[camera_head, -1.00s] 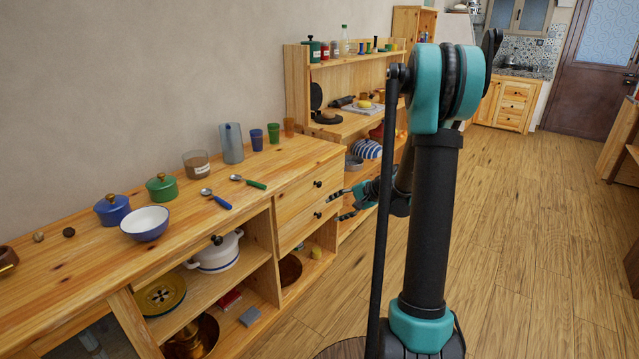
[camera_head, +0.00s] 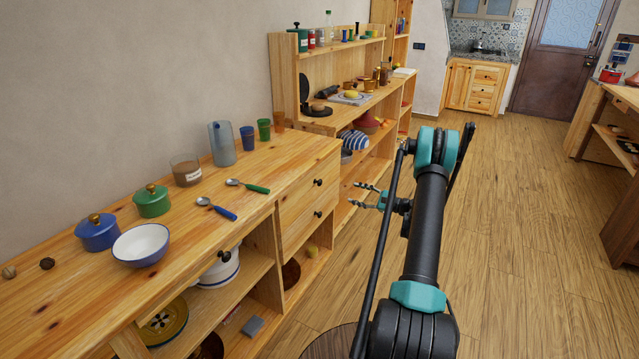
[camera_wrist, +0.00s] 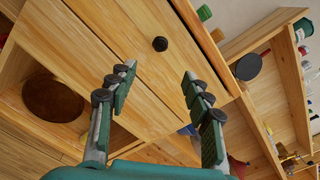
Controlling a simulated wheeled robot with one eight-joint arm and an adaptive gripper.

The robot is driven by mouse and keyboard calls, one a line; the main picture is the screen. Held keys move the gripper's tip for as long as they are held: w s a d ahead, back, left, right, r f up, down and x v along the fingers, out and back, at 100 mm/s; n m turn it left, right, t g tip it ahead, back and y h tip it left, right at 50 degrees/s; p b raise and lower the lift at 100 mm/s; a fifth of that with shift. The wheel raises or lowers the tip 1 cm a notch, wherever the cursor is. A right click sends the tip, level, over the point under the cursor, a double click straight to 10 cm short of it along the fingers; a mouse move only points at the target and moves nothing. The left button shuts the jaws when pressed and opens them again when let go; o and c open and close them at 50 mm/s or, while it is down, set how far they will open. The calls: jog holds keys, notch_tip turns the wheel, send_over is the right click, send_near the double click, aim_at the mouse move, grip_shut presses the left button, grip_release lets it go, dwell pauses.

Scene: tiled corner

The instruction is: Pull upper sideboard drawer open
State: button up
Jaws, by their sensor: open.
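The wooden sideboard (camera_head: 222,207) stands along the left wall. Its upper drawer (camera_head: 300,196) is at the right end and looks shut, with a dark round knob (camera_head: 318,182). The lower drawer (camera_head: 301,222) beneath it also looks shut and has its own knob (camera_head: 318,214). My gripper (camera_head: 357,194) is open and empty, to the right of the drawer fronts and apart from them. In the wrist view, my fingers (camera_wrist: 158,74) point towards the drawer fronts. A dark knob (camera_wrist: 160,44), apparently the upper drawer's, shows beyond the gap between the fingertips.
Pots, a white bowl (camera_head: 141,245), spoons and cups stand on the sideboard top. Open shelves below hold a white pot (camera_head: 217,270) and plates. A hutch (camera_head: 340,90) with kitchen things stands beyond. The wooden floor (camera_head: 500,220) to the right is clear.

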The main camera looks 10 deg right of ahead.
aim_at(321, 183)
jog(key=x, duration=1.7)
jog(key=shift+w+a, duration=0.1)
grip_shut()
